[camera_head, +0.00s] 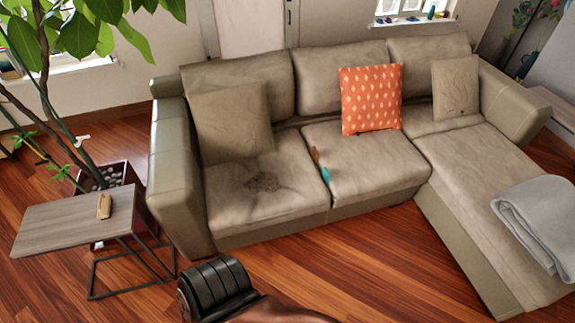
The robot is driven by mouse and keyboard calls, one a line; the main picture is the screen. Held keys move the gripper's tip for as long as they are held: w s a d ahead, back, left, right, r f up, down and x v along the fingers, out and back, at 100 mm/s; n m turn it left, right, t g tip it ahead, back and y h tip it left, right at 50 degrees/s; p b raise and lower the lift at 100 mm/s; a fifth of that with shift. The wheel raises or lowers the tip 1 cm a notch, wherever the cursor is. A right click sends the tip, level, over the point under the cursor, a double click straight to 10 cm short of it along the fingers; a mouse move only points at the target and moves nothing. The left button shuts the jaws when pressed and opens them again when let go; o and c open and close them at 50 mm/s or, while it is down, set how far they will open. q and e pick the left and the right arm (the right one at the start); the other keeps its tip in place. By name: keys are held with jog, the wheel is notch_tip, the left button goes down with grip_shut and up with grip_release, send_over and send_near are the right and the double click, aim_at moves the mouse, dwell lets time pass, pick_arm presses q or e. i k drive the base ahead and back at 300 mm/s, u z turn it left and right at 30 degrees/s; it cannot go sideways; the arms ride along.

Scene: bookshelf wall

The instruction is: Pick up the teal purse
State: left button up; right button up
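A small teal thing (326,175) lies on the grey-beige sofa (262,225), at the gap between the left and middle seat cushions. It may be the teal purse, but it is too small in the picture to make out its shape. A small orange-brown thing (315,155) is just behind it. Neither of my grippers is in view.
An orange patterned pillow (371,99) leans on the sofa back. A small side table (75,220) with a tan object stands left, near a potted plant. A black ribbed, chair-like piece (215,288) is at the bottom. Wooden floor (350,255) lies clear before the sofa.

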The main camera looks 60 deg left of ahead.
aim_at(326, 176)
jog(key=u, duration=1.6)
